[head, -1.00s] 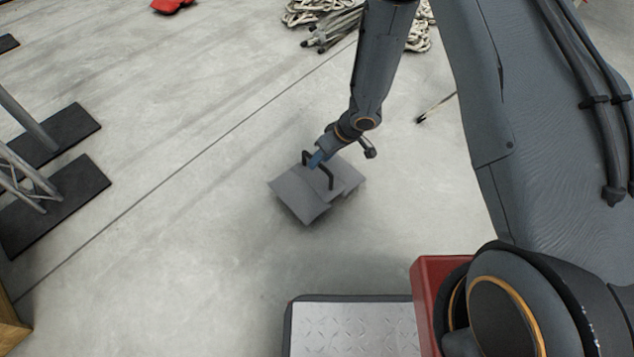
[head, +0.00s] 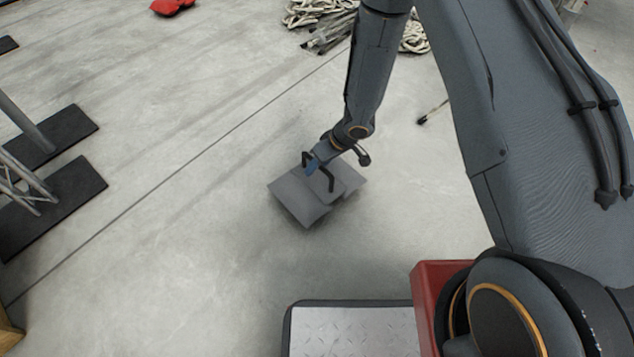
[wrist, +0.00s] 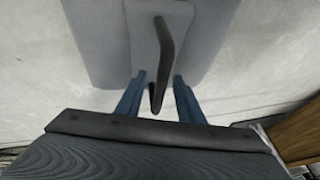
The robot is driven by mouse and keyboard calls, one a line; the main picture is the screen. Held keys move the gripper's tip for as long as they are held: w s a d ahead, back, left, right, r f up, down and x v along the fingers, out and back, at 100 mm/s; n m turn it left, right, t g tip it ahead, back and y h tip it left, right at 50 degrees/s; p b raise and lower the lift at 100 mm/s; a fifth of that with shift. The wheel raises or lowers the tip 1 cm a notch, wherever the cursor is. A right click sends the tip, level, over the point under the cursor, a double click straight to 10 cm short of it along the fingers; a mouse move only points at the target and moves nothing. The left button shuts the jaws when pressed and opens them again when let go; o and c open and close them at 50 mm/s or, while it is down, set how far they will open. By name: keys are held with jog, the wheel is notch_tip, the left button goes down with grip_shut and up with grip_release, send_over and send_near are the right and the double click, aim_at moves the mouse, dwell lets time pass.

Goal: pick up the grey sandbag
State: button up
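The grey sandbag (head: 300,200) lies on the concrete floor near the middle of the head view, with a dark handle (head: 331,179) standing up from its top. The sandbag also shows at the top of the wrist view (wrist: 95,35), with its handle (wrist: 164,50) running down toward my gripper. My gripper (head: 311,167) is at the handle, just above the bag. In the wrist view my gripper's two blue fingers (wrist: 159,84) are apart, with the handle's near end between them and visible gaps on both sides. The far finger is partly hidden in the head view.
Black base plates (head: 60,185) with metal stands are at left. Coiled rope and rods (head: 325,30) lie at the back. A red object (head: 172,6) is at the top left. A wooden edge (head: 10,335) shows at bottom left. The floor around the sandbag is clear.

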jog(key=shift+f, duration=0.1)
jog(key=shift+c, duration=0.4)
grip_shut()
jog(key=shift+w+d, duration=0.1)
dwell(0.9)
